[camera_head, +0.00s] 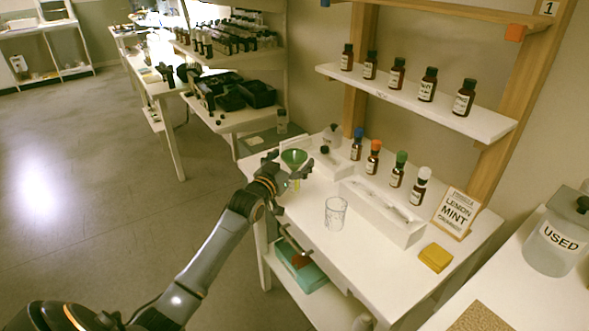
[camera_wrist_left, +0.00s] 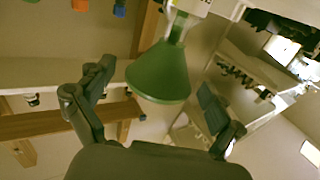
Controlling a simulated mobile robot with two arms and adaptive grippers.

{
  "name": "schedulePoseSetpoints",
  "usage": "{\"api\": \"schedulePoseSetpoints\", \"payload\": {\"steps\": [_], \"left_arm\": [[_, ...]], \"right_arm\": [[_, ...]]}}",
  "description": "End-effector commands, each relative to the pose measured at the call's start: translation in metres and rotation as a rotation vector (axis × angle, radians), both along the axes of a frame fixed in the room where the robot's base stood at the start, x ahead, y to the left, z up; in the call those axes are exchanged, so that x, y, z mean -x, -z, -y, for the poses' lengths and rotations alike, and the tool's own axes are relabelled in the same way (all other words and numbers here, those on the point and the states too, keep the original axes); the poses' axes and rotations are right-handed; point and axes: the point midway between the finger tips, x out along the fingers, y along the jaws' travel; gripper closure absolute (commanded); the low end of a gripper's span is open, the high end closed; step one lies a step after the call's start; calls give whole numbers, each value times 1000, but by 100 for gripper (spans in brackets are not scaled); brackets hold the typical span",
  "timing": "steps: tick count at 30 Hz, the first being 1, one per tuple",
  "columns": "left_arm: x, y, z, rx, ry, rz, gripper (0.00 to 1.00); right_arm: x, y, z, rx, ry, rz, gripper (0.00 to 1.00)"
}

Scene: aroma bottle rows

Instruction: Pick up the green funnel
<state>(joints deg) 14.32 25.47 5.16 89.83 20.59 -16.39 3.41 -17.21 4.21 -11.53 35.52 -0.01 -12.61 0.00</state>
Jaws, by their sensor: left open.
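My left gripper (camera_head: 288,160) is open, with one finger on each side of the funnel. In the left wrist view the funnel (camera_wrist_left: 160,76) is between the spread fingers (camera_wrist_left: 152,82), with visible gaps on both sides. No grip on it shows. What the spout stands in is partly hidden by the gripper. My right gripper is not in view.
A clear glass beaker (camera_head: 335,213) stands to the right of the gripper. A white tray (camera_head: 407,236), several bottles with coloured caps, a lemon mint card (camera_head: 456,212) and a yellow sponge (camera_head: 436,257) are farther right. Brown bottles line the shelf (camera_head: 487,122) above.

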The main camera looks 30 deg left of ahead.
Motion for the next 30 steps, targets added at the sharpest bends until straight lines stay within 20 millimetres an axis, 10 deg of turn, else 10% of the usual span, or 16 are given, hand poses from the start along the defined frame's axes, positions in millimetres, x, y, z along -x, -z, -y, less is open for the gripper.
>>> {"api": "schedulePoseSetpoints", "payload": {"steps": [8,16,30], "left_arm": [[-4,-1,0,0,0,0,7],[-4,-1,0,0,0,0,55],[-4,-8,0,0,0,3,55]], "right_arm": [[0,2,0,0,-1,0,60],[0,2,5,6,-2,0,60],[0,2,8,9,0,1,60]]}}
